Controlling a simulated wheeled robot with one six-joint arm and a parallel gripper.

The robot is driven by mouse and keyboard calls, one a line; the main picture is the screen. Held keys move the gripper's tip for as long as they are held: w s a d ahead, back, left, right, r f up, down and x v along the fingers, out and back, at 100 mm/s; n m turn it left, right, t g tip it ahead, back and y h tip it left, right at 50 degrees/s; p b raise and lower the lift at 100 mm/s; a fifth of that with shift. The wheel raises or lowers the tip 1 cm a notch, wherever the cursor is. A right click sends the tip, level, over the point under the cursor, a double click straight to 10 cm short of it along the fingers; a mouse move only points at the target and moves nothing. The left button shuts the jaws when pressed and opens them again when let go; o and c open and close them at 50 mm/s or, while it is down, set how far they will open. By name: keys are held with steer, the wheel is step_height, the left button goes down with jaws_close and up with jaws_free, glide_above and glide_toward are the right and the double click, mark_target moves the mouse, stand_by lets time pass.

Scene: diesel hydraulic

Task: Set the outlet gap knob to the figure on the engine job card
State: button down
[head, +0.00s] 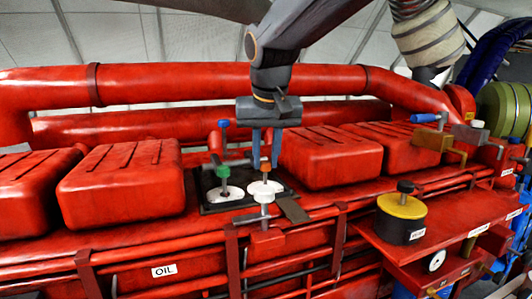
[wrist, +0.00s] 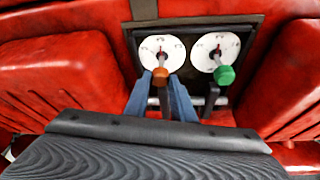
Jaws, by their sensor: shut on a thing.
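My gripper (head: 265,160) reaches down from above onto the orange-topped knob (head: 265,168), which stands over a white dial (head: 262,188). In the wrist view the blue fingers of my gripper (wrist: 160,95) are on either side of the orange knob (wrist: 160,73) and closed on it. Beside it is a green-topped knob (wrist: 224,75) with its own white dial (wrist: 213,50); no finger touches it. The dial figures are too small to read. No label shows which knob is the outlet gap. I cannot make out an engine job card.
Red engine covers (head: 120,185) stand on both sides of the dark dial plate (head: 210,207). A red pipe (head: 230,82) runs behind. A valve with a grey handle (head: 263,198) stands in front. A yellow-topped black cylinder (head: 401,215) stands on a red shelf at right.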

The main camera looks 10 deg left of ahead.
stand_by(0.3)
steer(key=c, duration=1.5)
jaws_free()
steer(key=shift+b+v, duration=1.05)
steer(key=shift+v, duration=2.9)
